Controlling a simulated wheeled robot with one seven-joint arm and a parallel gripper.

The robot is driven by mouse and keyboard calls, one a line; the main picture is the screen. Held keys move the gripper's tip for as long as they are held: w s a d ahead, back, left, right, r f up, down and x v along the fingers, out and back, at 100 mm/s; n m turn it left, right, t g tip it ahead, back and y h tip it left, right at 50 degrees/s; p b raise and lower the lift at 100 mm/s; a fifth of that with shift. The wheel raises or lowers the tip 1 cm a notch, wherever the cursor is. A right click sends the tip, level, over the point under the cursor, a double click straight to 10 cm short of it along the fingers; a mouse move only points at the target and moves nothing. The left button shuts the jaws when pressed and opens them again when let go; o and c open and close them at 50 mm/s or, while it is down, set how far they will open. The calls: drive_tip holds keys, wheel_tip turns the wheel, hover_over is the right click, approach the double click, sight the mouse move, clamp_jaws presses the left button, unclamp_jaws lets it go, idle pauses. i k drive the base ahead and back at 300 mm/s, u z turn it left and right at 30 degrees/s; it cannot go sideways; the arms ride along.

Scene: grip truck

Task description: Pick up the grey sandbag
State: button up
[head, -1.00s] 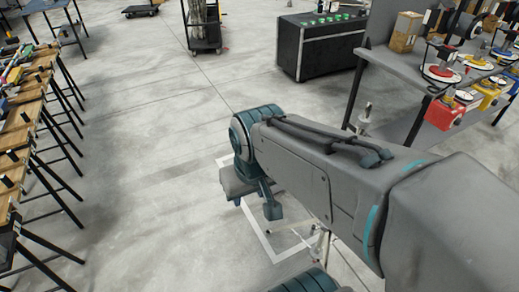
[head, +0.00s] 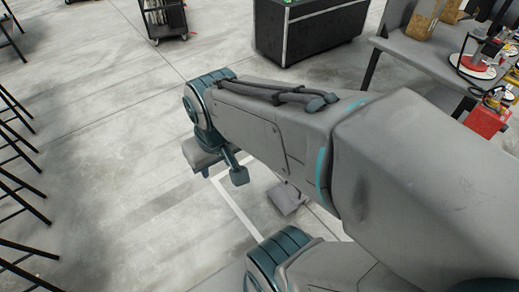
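A grey, flat, bag-like thing (head: 287,199) lies on the floor just below my forearm in the head view. It may be the grey sandbag; my arm hides part of it and its outline is small. The end of my arm, with my gripper (head: 221,171), hangs at the left end of the forearm, left of and above this grey thing in the picture and apart from it. Teal parts show there, but I cannot make out the fingers clearly. I see nothing held.
A black case (head: 310,35) stands at the back. A grey shelf table (head: 425,52) with red and other gear is at the right. A black cart (head: 163,20) is at the back left. Black trestle legs (head: 20,190) line the left edge. The floor between is open.

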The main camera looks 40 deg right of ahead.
sight(285, 196)
drive_tip(key=i, duration=1.8)
drive_tip(key=z, duration=3.25)
drive_tip(key=i, duration=0.3)
drive_tip(key=u, duration=0.35)
